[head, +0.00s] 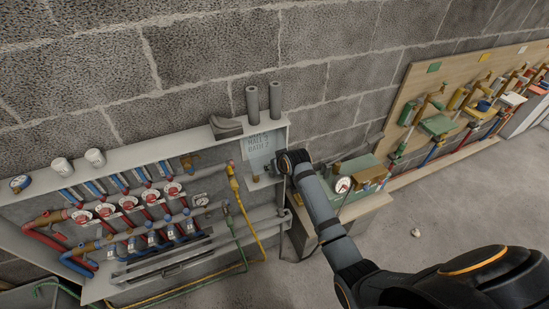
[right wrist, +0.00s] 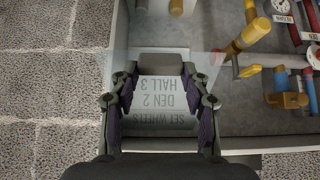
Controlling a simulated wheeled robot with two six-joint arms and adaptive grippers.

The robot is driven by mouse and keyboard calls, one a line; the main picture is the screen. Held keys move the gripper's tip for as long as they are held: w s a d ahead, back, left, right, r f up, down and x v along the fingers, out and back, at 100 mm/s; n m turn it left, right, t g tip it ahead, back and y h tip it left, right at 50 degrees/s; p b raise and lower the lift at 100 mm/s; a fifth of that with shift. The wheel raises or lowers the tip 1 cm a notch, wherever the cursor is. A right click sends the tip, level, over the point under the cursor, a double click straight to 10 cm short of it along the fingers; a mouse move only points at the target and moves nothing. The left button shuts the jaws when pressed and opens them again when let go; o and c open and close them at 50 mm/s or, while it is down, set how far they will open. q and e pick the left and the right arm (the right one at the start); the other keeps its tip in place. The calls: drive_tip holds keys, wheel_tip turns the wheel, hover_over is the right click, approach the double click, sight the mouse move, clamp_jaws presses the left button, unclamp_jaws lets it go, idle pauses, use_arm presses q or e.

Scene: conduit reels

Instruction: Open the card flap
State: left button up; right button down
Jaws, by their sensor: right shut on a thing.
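In the right wrist view the card lettering (right wrist: 165,92) shows upside down, with "SET WHEELS", "HALL 3" and "DEN 2" legible. My right gripper (head: 272,170) is at the lower edge of this panel. In the right wrist view its fingers (right wrist: 161,72) are closed on a grey-brown block (right wrist: 160,62), which looks like the flap's tab. How the tab joins the panel is hidden. My left gripper is not in view.
The cabinet (head: 105,289) holds red and blue pipes, red-wheeled valves and a gauge (head: 200,200) left of the panel. A yellow hose (head: 236,187) runs close by. A dark block (head: 226,127) and grey tubes (head: 264,103) stand on top. A green box (head: 345,176) stands to the right.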

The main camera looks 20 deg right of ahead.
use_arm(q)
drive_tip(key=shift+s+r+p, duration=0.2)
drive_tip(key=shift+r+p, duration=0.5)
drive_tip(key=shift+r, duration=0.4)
use_arm(e)
drive_tip(key=shift+r, duration=1.5)
drive_tip(key=c, duration=1.1)
unclamp_jaws()
drive_tip(key=o, duration=0.5)
drive_tip(key=shift+f, duration=0.35)
drive_tip(key=shift+c, duration=0.2)
drive_tip(key=v, duration=1.2)
